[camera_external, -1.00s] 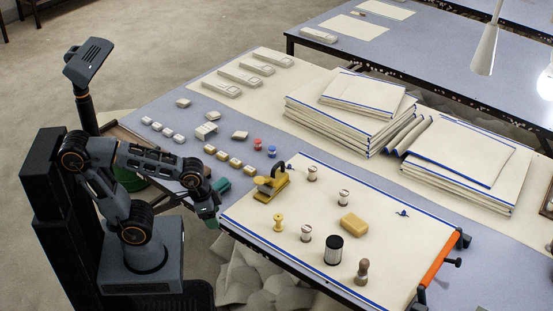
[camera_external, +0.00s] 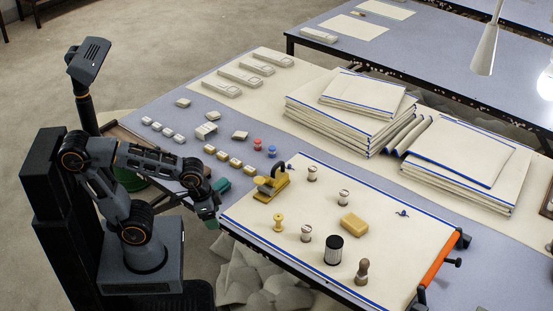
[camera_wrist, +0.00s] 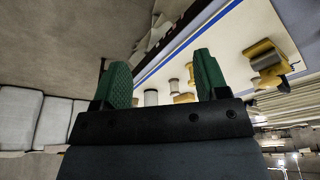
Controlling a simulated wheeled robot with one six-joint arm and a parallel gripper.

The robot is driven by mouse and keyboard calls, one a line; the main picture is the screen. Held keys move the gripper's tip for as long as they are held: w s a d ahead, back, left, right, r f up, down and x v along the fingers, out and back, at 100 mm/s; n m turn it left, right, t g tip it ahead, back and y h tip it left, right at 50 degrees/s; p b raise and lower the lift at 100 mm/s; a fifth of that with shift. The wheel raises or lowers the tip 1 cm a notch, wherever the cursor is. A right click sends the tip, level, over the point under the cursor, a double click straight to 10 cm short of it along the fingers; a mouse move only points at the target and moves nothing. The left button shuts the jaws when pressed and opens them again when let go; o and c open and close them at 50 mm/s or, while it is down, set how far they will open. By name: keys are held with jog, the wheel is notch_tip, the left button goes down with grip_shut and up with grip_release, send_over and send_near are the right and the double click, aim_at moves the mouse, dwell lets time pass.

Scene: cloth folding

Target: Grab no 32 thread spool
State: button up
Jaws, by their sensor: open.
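Several small spool-like items stand on the cream cloth board, but no number can be read, so I cannot tell which is no 32. A yellow spool (camera_external: 278,222) stands near the front left of the board. White-and-brown spools stand at the back (camera_external: 312,173), at the right of it (camera_external: 343,197) and towards the front (camera_external: 306,233). A larger black-and-white spool (camera_external: 333,249) stands by the front edge. My gripper (camera_external: 212,207) is off the board's left corner, at the table edge, apart from all of them. In the wrist view its green fingers (camera_wrist: 160,82) are wide apart and empty.
On the board are a yellow clamp-like tool (camera_external: 272,183), a yellow block (camera_external: 354,224) and a brown knobbed tool (camera_external: 362,272). Small red and blue pieces (camera_external: 265,148) lie behind it. Folded cloth stacks (camera_external: 340,120) rise at the back. An orange bar (camera_external: 437,262) edges the right.

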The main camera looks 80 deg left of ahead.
jog(key=n+t+y+p, duration=0.1)
jog(key=n+p, duration=0.2)
jog(key=p, duration=0.5)
send_near(342, 193)
jog(key=x, duration=0.6)
jog(key=shift+w, duration=0.1)
jog(key=shift+p+x, duration=0.3)
jog(key=shift+x, duration=2.45)
